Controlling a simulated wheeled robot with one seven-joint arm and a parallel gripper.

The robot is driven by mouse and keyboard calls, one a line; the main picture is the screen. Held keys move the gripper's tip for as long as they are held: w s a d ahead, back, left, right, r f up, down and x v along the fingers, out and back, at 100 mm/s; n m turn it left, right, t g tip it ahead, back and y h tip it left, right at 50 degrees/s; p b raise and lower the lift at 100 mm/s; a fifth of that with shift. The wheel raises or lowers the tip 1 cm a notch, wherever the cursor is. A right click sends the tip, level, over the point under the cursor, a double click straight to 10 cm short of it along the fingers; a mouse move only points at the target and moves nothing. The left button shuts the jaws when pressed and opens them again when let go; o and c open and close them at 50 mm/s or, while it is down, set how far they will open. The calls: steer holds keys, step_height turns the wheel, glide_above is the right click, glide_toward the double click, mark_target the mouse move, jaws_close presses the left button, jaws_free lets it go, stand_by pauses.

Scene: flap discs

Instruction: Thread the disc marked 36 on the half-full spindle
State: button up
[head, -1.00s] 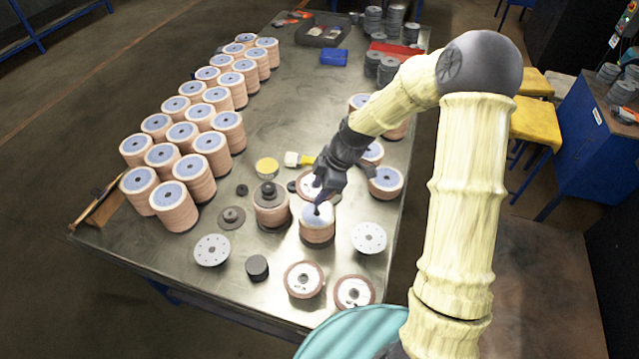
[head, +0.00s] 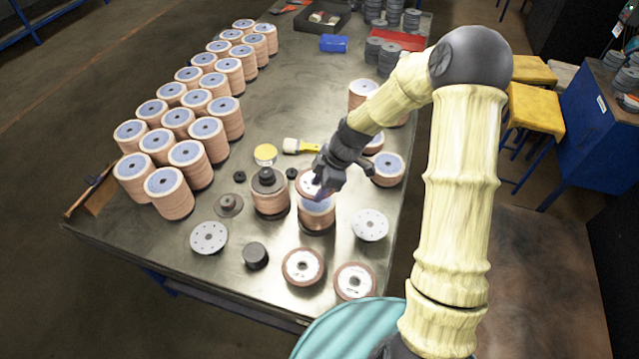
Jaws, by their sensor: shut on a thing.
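My gripper (head: 320,194) points down over a short stack of peach discs with a blue-labelled top (head: 317,211), at the front middle of the table. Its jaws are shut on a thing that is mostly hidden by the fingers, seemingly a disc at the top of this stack. I cannot tell whether it is lifted clear. A white-faced, brown-rimmed disc (head: 307,181) shows just behind the gripper, partly covered. Two similar discs lie in front, one nearer the middle (head: 303,265) and one to the right (head: 354,281). Their marks are too small to read. A stack with a dark, knobbed top (head: 268,182) stands to the left.
Tall disc stacks (head: 171,194) fill the table's left side. Pale plates lie left (head: 208,237) and right (head: 370,225). A black cylinder (head: 255,256), yellow-handled brush (head: 301,147), yellow-topped tin (head: 265,154) and blue-topped stack (head: 387,169) stand around the work area.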

steer(key=shift+w+f+b, duration=0.1)
steer(key=shift+f+b, duration=0.35)
steer(key=shift+f, duration=0.1)
stand_by(0.5)
steer(key=shift+a+f, duration=0.1)
steer(key=shift+f, duration=0.15)
steer(key=o, duration=0.8)
steer(key=shift+f+b, duration=0.1)
steer(key=shift+b, duration=0.2)
steer(key=o, duration=0.5)
steer(key=shift+s, duration=0.2)
steer(key=shift+w, duration=0.15)
steer(key=b+v, duration=0.3)
steer(key=v, duration=1.4)
